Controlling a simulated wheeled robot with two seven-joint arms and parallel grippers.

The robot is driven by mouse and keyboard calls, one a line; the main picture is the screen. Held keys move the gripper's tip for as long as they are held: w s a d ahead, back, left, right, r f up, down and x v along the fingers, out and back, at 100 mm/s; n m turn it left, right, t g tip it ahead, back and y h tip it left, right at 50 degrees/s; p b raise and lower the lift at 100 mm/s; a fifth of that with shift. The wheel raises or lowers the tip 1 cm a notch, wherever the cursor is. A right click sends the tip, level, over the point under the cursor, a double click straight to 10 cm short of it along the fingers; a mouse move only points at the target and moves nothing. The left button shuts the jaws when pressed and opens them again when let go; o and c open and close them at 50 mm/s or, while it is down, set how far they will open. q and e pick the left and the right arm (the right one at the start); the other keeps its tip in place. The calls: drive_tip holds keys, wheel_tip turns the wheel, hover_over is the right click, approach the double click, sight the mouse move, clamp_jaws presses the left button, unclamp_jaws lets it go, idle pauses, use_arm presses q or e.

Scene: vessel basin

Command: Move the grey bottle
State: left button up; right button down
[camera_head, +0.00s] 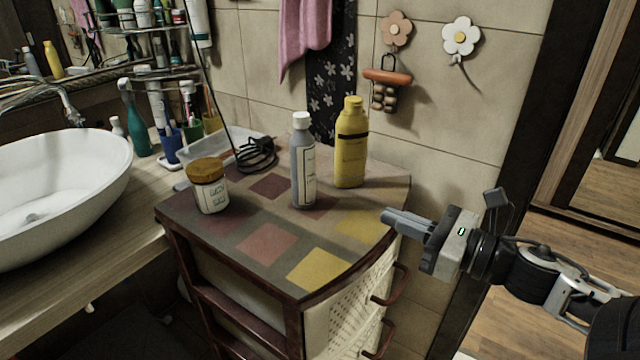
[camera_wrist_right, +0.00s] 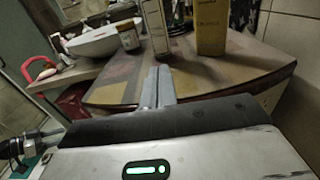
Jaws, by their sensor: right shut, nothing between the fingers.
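The grey bottle (camera_head: 302,165) with a white cap stands upright on the chequered top of a small cabinet (camera_head: 262,212). It also shows at the top of the right wrist view (camera_wrist_right: 154,28), with its upper part cut off. My right gripper (camera_head: 386,217) comes in from the right at the cabinet's right edge. Its fingers (camera_wrist_right: 158,84) are shut together with nothing between them, apart from the bottle and pointing towards it.
A yellow bottle (camera_head: 351,150) stands close to the right of the grey bottle. A jar with an orange lid (camera_head: 209,188) stands to the left, and a coiled black cable (camera_head: 257,155) lies behind. A white basin (camera_head: 62,190) is at far left. The cabinet's front top is clear.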

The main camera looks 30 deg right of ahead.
approach(314, 185)
drive_tip(key=x, duration=0.4)
drive_tip(key=shift+w+a+r, duration=0.1)
drive_tip(key=shift+w, duration=0.2)
drive_tip(key=shift+x, duration=1.1)
drive_tip(key=shift+a, duration=0.1)
